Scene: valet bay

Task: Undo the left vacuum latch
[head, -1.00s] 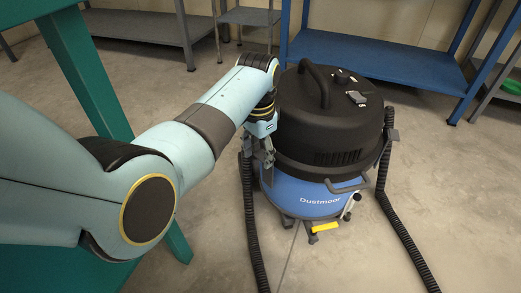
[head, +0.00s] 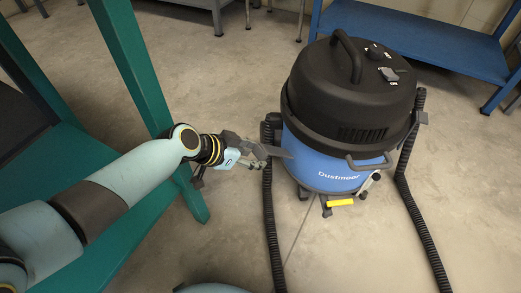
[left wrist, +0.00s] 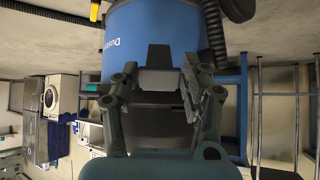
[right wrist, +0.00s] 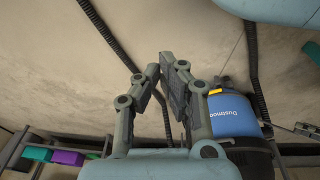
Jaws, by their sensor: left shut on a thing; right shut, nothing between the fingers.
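The vacuum (head: 345,100) has a black lid and a blue body marked Dustmoor, and stands upright on the floor. Its left latch (head: 276,151) shows as a dark grey piece sticking out from its left side. My left gripper (head: 260,156) comes in level from the left and is shut on this latch. In the left wrist view, the latch (left wrist: 160,80) is a grey block between the fingers, with the blue body inverted behind it. My right gripper (right wrist: 168,75) is shut and empty, away from the vacuum (right wrist: 232,115); the head view does not show it.
A black hose (head: 268,215) hangs just below my left gripper, and another (head: 405,190) runs down the right side. A green table frame (head: 130,60) stands close to my left arm. A blue shelf (head: 420,40) is behind the vacuum.

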